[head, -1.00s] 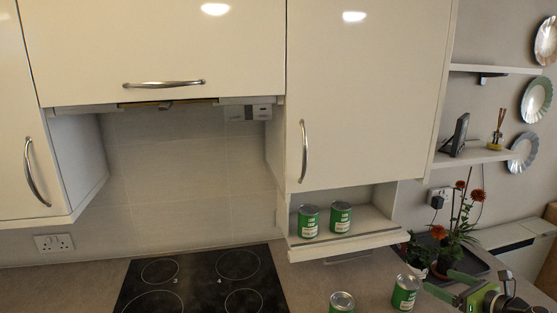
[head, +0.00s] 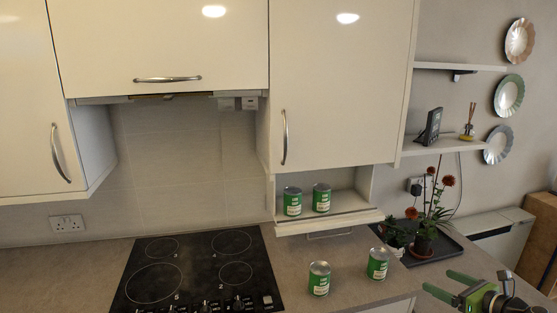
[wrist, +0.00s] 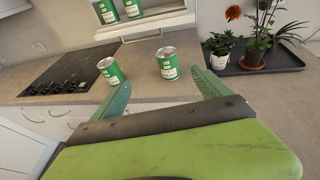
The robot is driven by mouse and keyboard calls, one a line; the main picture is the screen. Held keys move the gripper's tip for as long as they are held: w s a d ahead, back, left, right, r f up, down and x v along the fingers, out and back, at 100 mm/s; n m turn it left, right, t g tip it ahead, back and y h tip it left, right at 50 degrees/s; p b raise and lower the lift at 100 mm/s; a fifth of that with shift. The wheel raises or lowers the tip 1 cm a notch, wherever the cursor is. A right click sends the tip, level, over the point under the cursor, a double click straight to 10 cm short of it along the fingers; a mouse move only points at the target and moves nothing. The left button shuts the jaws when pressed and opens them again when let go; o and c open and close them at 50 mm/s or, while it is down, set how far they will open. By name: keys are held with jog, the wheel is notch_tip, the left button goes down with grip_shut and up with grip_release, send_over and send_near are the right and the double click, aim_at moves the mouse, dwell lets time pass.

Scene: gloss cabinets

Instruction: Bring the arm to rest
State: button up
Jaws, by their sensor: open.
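My gripper (head: 446,283) is at the lower right of the head view, green-fingered, open and empty. In the wrist view its two fingers (wrist: 160,92) stand wide apart with nothing gripped between them. Two green-labelled cans stand upright on the worktop: one on the left (head: 319,279) and one on the right (head: 378,263). Both also show beyond my fingers in the wrist view, the left can (wrist: 110,71) and the right can (wrist: 167,63). In the head view my gripper is to the right of both cans and apart from them.
Two more cans (head: 292,202) (head: 322,198) stand in the open niche (head: 350,202) under the wall cabinet. A black hob (head: 195,270) lies left. A dark tray (head: 440,247) with potted plants (head: 424,236) stands behind my gripper. Shelves (head: 450,145) hang on the right wall.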

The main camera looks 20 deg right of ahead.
jog(key=w+a+f+n+g+y, duration=0.1)
jog(key=w+a+f+n+g, duration=0.35)
jog(key=a, duration=0.45)
jog(key=w+a+f+n+g+y, duration=0.1)
jog(key=w+a+f+n+g, duration=0.1)
jog(key=w+a+f+n, duration=0.45)
jog(key=w+a+f+n+g+y, duration=0.1)
jog(key=w+a+n+g+y, duration=0.15)
jog(key=a+n, duration=0.7)
jog(key=a+f+n+g+h, duration=0.25)
jog(key=a+n, duration=0.45)
jog(key=a, duration=0.5)
jog(key=a+f+n+g+h, duration=0.2)
jog(key=a+n+g+h, duration=0.15)
jog(key=a+n, duration=0.6)
notch_tip(320, 180, down, 9)
jog(key=a+m+b, duration=0.1)
jog(key=m+b, duration=0.1)
jog(key=b, duration=0.6)
jog(key=shift+w+r+t, duration=0.2)
jog(key=shift+w+t, duration=0.05)
jog(key=shift+t, duration=0.05)
